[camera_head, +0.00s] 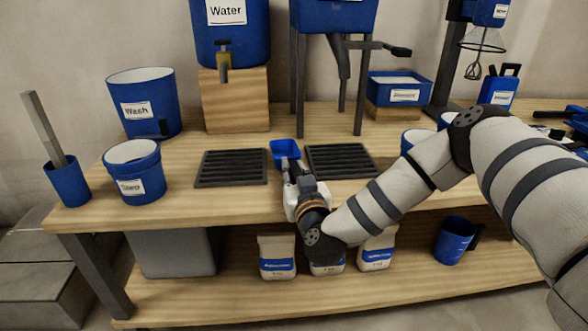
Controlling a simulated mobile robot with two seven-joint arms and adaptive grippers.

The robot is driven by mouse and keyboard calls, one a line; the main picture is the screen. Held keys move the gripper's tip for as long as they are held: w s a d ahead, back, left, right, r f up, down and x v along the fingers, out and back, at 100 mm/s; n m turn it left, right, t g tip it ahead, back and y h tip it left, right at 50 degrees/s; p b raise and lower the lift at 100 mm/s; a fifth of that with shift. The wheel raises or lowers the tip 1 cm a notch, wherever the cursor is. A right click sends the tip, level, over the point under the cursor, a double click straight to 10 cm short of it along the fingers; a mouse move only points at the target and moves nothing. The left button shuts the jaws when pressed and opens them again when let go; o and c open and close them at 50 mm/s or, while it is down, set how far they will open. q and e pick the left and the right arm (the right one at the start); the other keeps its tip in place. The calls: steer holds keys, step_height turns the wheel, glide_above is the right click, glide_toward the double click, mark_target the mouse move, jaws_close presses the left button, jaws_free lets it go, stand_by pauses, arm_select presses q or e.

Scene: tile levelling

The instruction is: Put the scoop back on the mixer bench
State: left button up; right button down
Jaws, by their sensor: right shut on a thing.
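The scoop (285,149) is a small blue square-sided scoop, seen at the middle of the mixer bench between two dark grates. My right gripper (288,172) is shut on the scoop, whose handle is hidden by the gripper. I cannot tell whether the scoop touches the bench top or is held a little above it. The wooden mixer bench (220,205) spans the view. My left gripper does not show.
Dark grates lie left (231,168) and right (342,161) of the scoop. A blue Wash bucket (160,90), a second labelled bucket (148,187) and the Water tank (232,40) stand left. A hopper stand's leg (300,85) rises behind. Bags (276,246) sit on the lower shelf.

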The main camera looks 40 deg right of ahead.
steer(key=shift+f, duration=0.15)
steer(key=c, duration=1.4)
jaws_free()
